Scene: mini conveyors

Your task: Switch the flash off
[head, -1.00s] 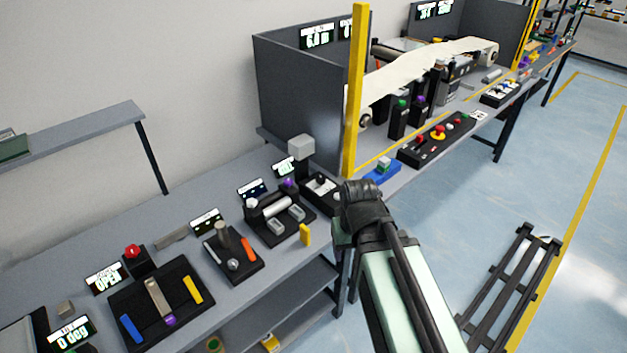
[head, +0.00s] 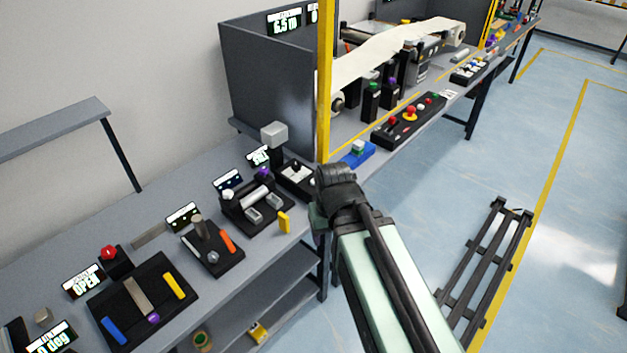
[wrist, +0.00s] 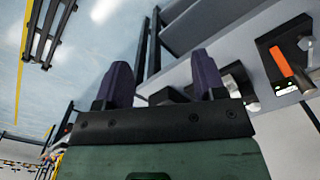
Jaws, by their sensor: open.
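No part in view carries a readable flash label. A grey box-shaped head on a black post (head: 274,134) may be the flash. It stands behind a black base with a small knob (head: 296,172) at the bench's right end. Whether it is lit cannot be told. My gripper is open and empty in the wrist view (wrist: 162,76), with two dark purple fingers apart. In the head view, my wrist is in front of the bench's right end, right of that base; the fingers are hidden there.
The bench holds a roller unit (head: 252,200), a lever unit with an orange handle (head: 227,241) and a black panel (head: 142,300). A yellow block (head: 284,223) stands at the front edge. A yellow post (head: 324,80) rises behind my wrist.

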